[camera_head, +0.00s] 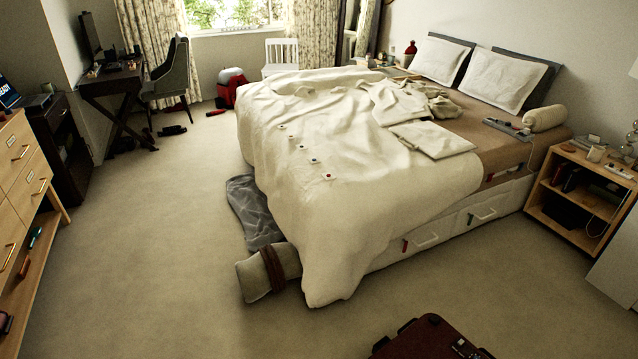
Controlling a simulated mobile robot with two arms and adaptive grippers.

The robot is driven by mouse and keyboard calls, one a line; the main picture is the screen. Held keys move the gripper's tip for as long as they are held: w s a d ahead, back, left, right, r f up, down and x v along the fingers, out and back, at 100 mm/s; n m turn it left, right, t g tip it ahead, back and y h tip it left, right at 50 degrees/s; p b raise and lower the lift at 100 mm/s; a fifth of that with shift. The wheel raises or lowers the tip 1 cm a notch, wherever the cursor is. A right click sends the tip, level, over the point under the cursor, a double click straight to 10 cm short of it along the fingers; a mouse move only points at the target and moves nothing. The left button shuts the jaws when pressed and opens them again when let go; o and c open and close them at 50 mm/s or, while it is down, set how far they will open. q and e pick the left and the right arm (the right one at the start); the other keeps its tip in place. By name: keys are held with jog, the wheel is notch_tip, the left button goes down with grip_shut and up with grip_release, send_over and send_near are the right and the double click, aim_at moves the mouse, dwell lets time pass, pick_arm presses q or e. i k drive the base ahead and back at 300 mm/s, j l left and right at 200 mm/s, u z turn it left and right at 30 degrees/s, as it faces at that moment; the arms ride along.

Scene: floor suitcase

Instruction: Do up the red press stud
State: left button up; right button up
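A row of several small white tabs with dark dots runs down the cream duvet (345,215) on the bed. The nearest tab (328,176) has a reddish dot and looks like the red press stud. It is too small to tell whether it is done up. Another tab (313,161) with a darker dot lies just beyond it. Neither of my grippers shows in the head view.
A dark red case (425,342) with black fittings is at the bottom edge. A rolled bundle (262,277) and grey cloth (252,212) lie by the bed's foot. A wooden nightstand (580,190) stands right, a drawer unit (22,190) left. The carpet (160,240) between is clear.

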aim_at(328, 175)
jog(key=i+j+z, duration=0.15)
jog(key=i+j, duration=0.3)
jog(key=i, duration=0.35)
jog(key=i+j, duration=0.15)
jog(key=i, duration=0.35)
jog(key=i+j+z, duration=0.1)
jog(key=i, duration=0.4)
jog(key=i+j, duration=0.25)
jog(key=i, duration=0.25)
jog(key=i+j, duration=0.2)
jog(key=i, duration=0.3)
